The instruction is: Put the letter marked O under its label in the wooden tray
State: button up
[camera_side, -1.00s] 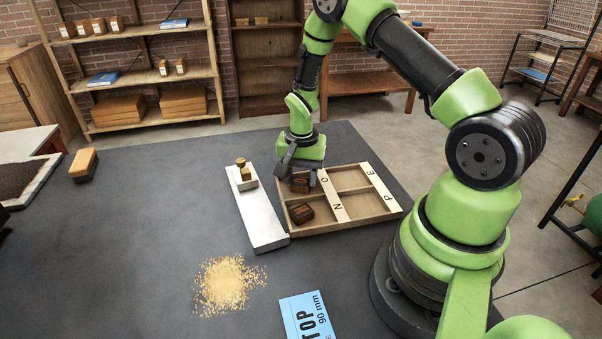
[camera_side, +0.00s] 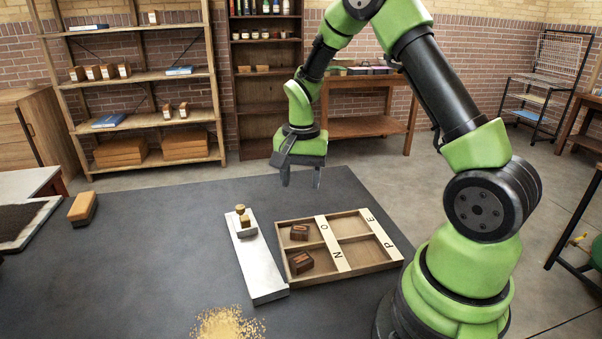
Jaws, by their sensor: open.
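The wooden tray (camera_side: 345,275) lies on the dark table with two pale label strips. The middle strip (camera_side: 331,243) reads O at its far part and N at its near part. One dark brown block (camera_side: 299,232) lies in the far left compartment, beside the O label. Another brown block (camera_side: 301,263) lies in the near left compartment, beside the N label, turned at an angle. The marks on both blocks are too small to read. My gripper (camera_side: 301,181) is open and empty, raised above the far side of the tray, clear of both blocks.
A long pale metal bar (camera_side: 262,270) with a small brass-and-wood piece (camera_side: 241,214) on it lies just left of the tray. The tray's right compartments are empty, beside the P and E strip (camera_side: 383,235). Yellowish grains (camera_side: 228,325) lie in front.

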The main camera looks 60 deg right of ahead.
jog(key=s+a+r+n+t, duration=0.25)
jog(key=s+a+r, duration=0.2)
jog(key=r, duration=0.35)
jog(key=s+a+r+n+t, duration=0.2)
jog(key=s+a+r+n, duration=0.3)
jog(key=r, duration=0.4)
jog(key=s+a+r+n+t+y, duration=0.1)
jog(key=s+a+n+t+y, duration=0.1)
jog(key=s+a, duration=0.2)
jog(key=shift+s+a+r, duration=0.15)
jog(key=shift+s+a, duration=0.25)
jog(key=shift+s, duration=0.8)
jog(key=shift+t, duration=0.25)
